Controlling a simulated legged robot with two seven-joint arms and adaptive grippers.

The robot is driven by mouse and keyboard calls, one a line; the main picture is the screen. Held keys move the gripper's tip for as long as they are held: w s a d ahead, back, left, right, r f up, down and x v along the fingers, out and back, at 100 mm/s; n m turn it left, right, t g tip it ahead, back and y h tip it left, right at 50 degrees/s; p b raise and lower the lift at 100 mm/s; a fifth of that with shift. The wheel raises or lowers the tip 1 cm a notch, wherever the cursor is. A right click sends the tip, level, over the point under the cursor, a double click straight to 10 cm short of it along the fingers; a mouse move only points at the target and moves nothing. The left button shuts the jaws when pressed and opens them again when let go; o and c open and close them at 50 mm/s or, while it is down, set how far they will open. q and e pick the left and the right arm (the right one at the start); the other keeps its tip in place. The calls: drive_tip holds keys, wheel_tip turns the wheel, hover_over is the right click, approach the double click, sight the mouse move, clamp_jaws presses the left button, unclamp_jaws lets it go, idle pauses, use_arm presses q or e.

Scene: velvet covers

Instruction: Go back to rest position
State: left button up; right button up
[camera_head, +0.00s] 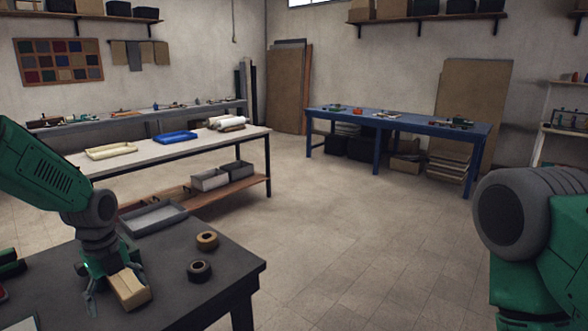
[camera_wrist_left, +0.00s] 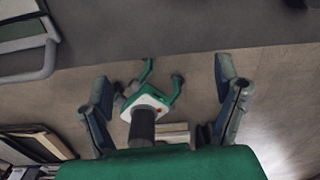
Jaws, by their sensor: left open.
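My left gripper (camera_head: 108,284) points down over the near left part of the dark table, beside a tan block (camera_head: 130,289). In the head view the block partly overlaps the fingers, and I cannot tell whether they touch. In the left wrist view the two fingers of my left gripper (camera_wrist_left: 162,75) are spread wide, with no block seen between them. My right arm shows at the right edge of the head view; its gripper is out of view.
A grey tray (camera_head: 153,217), a tan tape roll (camera_head: 207,240) and a dark tape roll (camera_head: 199,270) lie on the dark table (camera_head: 225,285). A white-topped bench (camera_head: 215,146) and a blue table (camera_head: 395,121) stand behind. The floor between is clear.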

use_arm(q)
drive_tip(key=shift+n, duration=0.8)
drive_tip(key=f, duration=0.1)
drive_tip(key=d+f, duration=0.1)
drive_tip(key=s+f, duration=0.1)
drive_tip(key=f, duration=0.1)
drive_tip(key=shift+d, duration=0.3)
drive_tip(key=s+d+f+n, duration=0.4)
drive_tip(key=s+f+n, duration=0.1)
drive_tip(key=s+f, duration=0.15)
drive_tip(key=s+d+f+n, duration=0.3)
drive_tip(key=s+f+n, duration=0.25)
drive_tip(key=s, duration=0.25)
drive_tip(key=s+f+n+b, duration=0.1)
drive_tip(key=s+f+n, duration=0.1)
drive_tip(key=s+n, duration=0.4)
drive_tip(key=s+d+f+n+b, duration=0.1)
drive_tip(key=s+f+n, duration=0.2)
drive_tip(key=s, duration=0.9)
drive_tip(key=shift+s+d+f+n, duration=0.15)
drive_tip(key=shift+s+f+n, duration=0.2)
drive_tip(key=shift+n, duration=1.3)
use_arm(e)
drive_tip(key=shift+w+d+f, duration=0.15)
drive_tip(key=shift+d+f, duration=0.05)
drive_tip(key=shift+f, duration=0.4)
drive_tip(key=shift+w+d+f, duration=0.1)
drive_tip(key=shift+d+f, duration=0.1)
drive_tip(key=shift+f, duration=0.4)
